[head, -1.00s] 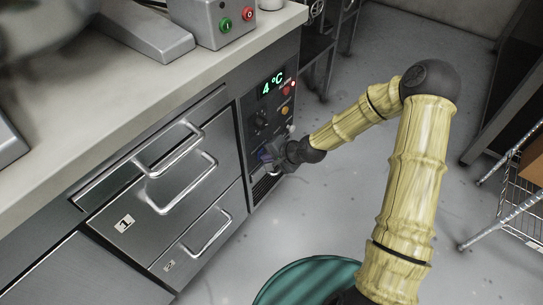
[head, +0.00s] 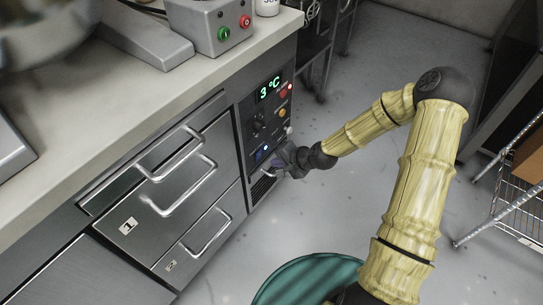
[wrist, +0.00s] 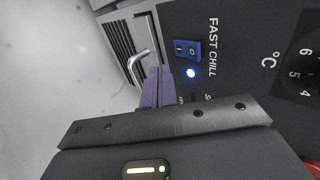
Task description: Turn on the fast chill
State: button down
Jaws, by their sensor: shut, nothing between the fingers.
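The fast chill switch (wrist: 187,50) is a blue rocker marked I and O, beside the words FAST CHILL on the dark control panel (head: 250,112). I cannot tell which side of the rocker is pressed in. My gripper (wrist: 157,82) has purple fingers, shut and empty, just beside the switch and apparently apart from it. In the head view my gripper (head: 274,168) is at the lower part of the panel. The display (head: 270,88) reads 3 °C.
A metal handle (wrist: 143,66) and a vent grille (wrist: 119,48) lie close to the fingers. Drawers with bar handles (head: 180,182) are left of the panel. A temperature dial (wrist: 301,75) is at the right in the wrist view.

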jog(key=s+d+f+p+v, duration=0.1)
jog(key=p+v, duration=0.2)
jog(key=v, duration=0.7)
jog(key=shift+s+f+p, duration=0.2)
jog(key=shift+f+p, duration=0.1)
jog(key=shift+f, duration=0.05)
jog(key=s+d+r+n+g+h, duration=0.1)
jog(key=s+d+r+n+h, duration=0.3)
jog(key=s+r, duration=0.3)
jog(key=s+d+r+n+g+h, duration=0.1)
jog(key=s+d+r+n+h, duration=0.2)
jog(key=s+r, duration=0.45)
notch_tip(320, 180, up, 36)
jog(key=w+p, duration=0.2)
jog(key=p, duration=3.3)
jog(key=shift+d+r+g, duration=0.25)
jog(key=shift+g, duration=0.05)
